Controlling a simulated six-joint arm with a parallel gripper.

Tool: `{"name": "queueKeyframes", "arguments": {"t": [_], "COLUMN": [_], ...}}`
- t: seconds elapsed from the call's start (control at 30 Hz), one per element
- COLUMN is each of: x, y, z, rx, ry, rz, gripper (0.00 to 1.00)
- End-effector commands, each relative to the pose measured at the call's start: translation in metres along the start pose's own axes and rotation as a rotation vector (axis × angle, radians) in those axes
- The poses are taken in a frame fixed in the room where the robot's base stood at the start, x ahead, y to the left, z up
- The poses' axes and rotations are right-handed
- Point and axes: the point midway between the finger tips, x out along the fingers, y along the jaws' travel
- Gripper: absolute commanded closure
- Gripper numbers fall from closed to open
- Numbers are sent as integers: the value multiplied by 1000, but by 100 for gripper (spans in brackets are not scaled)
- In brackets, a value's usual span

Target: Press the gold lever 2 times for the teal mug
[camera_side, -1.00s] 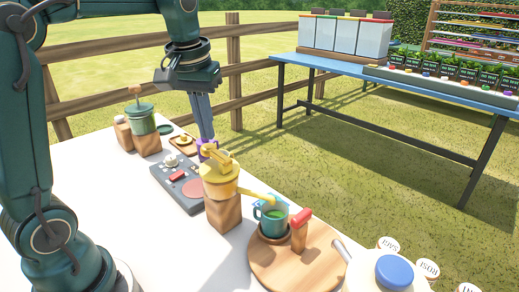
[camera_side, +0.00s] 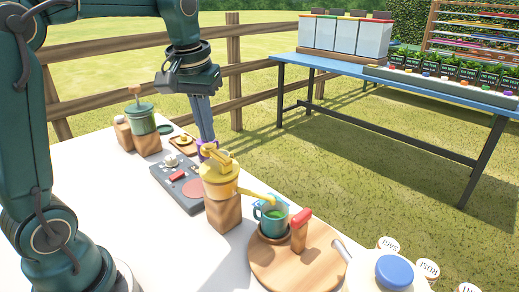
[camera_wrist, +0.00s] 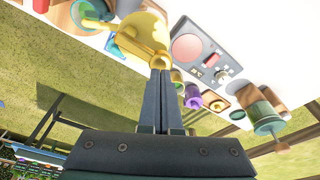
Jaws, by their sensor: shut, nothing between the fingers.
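The gold dispenser (camera_side: 219,185) stands on a wooden block, with the gold lever (camera_side: 216,156) on its top and a spout reaching right toward the mug. The teal mug (camera_side: 268,220) holds green liquid and stands upright under the spout; it also shows in the wrist view (camera_wrist: 88,14). My gripper (camera_side: 207,138) is shut and empty. Its fingers point down behind the lever, in front of a purple cup. In the side view the tips are partly hidden, so I cannot tell whether they touch the lever. In the wrist view the gold dispenser (camera_wrist: 143,38) lies just beyond the fingertips (camera_wrist: 161,72).
A grey panel (camera_side: 178,186) with a red button is left of the dispenser. A green canister (camera_side: 140,118) stands farther back. A round wooden board (camera_side: 325,262), a red-topped post (camera_side: 300,222) and a blue-lidded jar (camera_side: 395,271) are at right.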

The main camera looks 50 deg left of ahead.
Motion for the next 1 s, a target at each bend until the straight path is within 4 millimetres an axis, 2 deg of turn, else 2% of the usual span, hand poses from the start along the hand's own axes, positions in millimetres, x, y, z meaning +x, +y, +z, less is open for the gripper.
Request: {"name": "queueKeyframes", "arguments": {"t": [0.67,1.0], "x": [23,20], "y": [0,0], "z": [5,4], "rx": [0,0], "ry": [-2,-2], "rz": [-1,-1], "gripper": [100,100]}}
